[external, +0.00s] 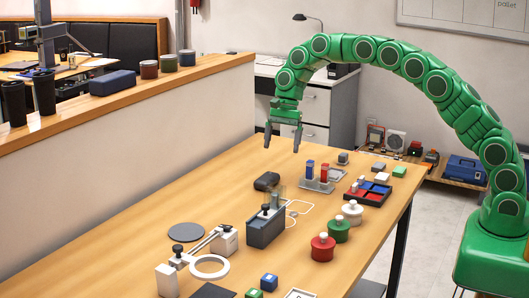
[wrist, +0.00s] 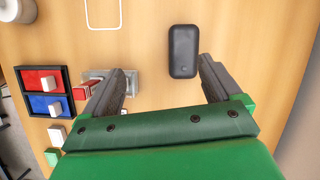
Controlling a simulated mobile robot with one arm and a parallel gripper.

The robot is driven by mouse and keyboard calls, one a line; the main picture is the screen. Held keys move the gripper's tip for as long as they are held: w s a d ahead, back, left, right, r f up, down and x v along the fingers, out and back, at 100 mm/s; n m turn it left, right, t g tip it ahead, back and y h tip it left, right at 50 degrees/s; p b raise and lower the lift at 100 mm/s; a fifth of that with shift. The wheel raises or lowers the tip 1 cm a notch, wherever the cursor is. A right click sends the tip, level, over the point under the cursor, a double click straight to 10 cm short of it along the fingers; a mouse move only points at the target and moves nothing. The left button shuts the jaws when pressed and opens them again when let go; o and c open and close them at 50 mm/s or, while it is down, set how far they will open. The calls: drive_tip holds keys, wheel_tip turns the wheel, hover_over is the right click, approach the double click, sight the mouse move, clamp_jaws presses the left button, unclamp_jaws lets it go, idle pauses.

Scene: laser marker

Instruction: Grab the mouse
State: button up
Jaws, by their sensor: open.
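The dark, rounded mouse (external: 266,181) lies on the wooden table, left of the grey holder with the blue and red blocks. In the wrist view the black mouse (wrist: 183,51) lies beyond my fingers, nearer the right finger, with a small round mark at one end. My gripper (external: 282,149) hangs above the table, fingers pointing down, apart from the mouse.
The grey holder with a red block (wrist: 88,88) shows by my left finger. A tray of red and blue pieces (external: 368,190) stands to the right. A grey box device (external: 265,229) stands in front of the mouse. The table's far left end is clear.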

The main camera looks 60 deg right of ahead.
drive_tip(key=m, duration=0.2)
approach(267, 176)
drive_tip(key=shift+s+a+f, duration=0.15)
drive_tip(key=shift+a+f, duration=0.35)
drive_tip(key=shift+f, duration=0.1)
drive_tip(key=shift+x, duration=1.2)
drive_tip(key=shift+d+x, duration=0.2)
drive_tip(key=shift+x, duration=1.15)
drive_tip(key=shift+d+x, duration=0.15)
drive_tip(key=shift+x, duration=1.2)
drive_tip(key=shift+f, duration=0.4)
drive_tip(key=c, duration=1.1)
drive_tip(key=shift+r, duration=0.1)
